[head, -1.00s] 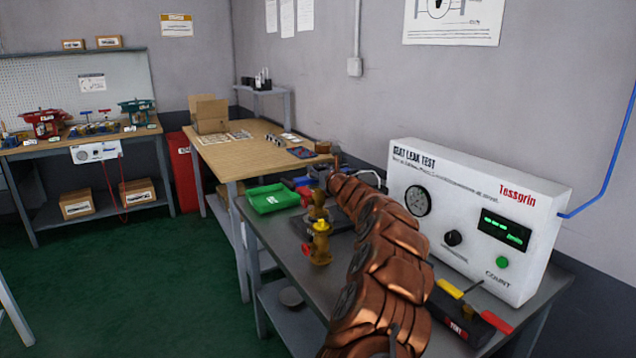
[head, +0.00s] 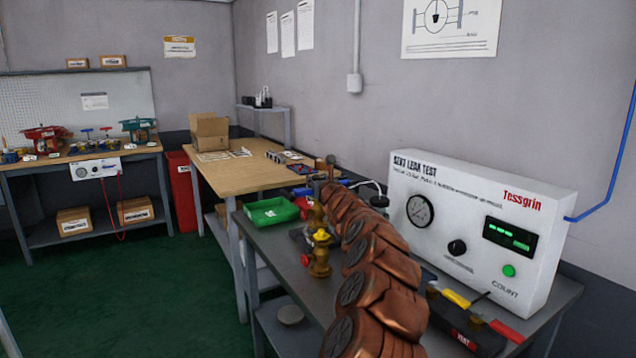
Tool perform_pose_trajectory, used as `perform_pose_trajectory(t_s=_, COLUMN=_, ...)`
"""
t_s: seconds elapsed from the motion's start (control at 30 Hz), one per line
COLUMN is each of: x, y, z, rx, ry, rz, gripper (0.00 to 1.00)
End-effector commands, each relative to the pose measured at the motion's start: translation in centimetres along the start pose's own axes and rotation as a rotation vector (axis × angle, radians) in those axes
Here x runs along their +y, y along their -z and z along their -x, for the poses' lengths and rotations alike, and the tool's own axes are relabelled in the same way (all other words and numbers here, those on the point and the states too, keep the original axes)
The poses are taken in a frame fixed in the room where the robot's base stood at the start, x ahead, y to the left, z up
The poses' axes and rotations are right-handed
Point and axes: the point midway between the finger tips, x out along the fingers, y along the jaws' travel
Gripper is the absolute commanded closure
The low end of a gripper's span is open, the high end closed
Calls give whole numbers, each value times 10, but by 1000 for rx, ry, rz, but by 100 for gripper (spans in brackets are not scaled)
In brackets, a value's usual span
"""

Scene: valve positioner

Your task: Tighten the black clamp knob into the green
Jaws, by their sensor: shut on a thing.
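My copper-coloured arm reaches from the bottom of the head view over the grey bench (head: 270,262) towards its far end. My gripper is hidden behind the arm, so its fingers and anything between them do not show. The black clamp knob cannot be made out, and no green mark for it can be seen. A brass fitting with a yellow top (head: 320,252) stands upright on the bench, just left of the arm. Another brass part behind it is partly covered by the arm.
A white seat leak test box (head: 470,215) with gauge, black dial and green lights stands right of the arm. Yellow- and red-handled tools (head: 505,331) lie before it. A green tray (head: 271,212) sits on the bench's far left. A wooden table (head: 225,172) stands beyond.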

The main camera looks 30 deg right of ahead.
Motion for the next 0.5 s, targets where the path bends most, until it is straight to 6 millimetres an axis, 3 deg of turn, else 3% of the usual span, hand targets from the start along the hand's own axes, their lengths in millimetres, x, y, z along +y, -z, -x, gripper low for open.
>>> perform_pose_trajectory(t_s=0.03, x=1, y=-2, z=0, rx=-3, ry=-1, rz=1, gripper=92)
perform_pose_trajectory(t_s=0.07, x=1, y=-2, z=0, rx=-3, ry=-1, rz=1, gripper=55)
perform_pose_trajectory(t_s=0.1, x=0, y=-2, z=0, rx=-4, ry=-1, rz=1, gripper=51)
perform_pose_trajectory(t_s=0.3, x=0, y=-2, z=0, rx=-2, ry=-1, rz=1, gripper=31)
perform_pose_trajectory(t_s=0.5, x=0, y=-1, z=0, rx=-2, ry=-1, rz=1, gripper=31)
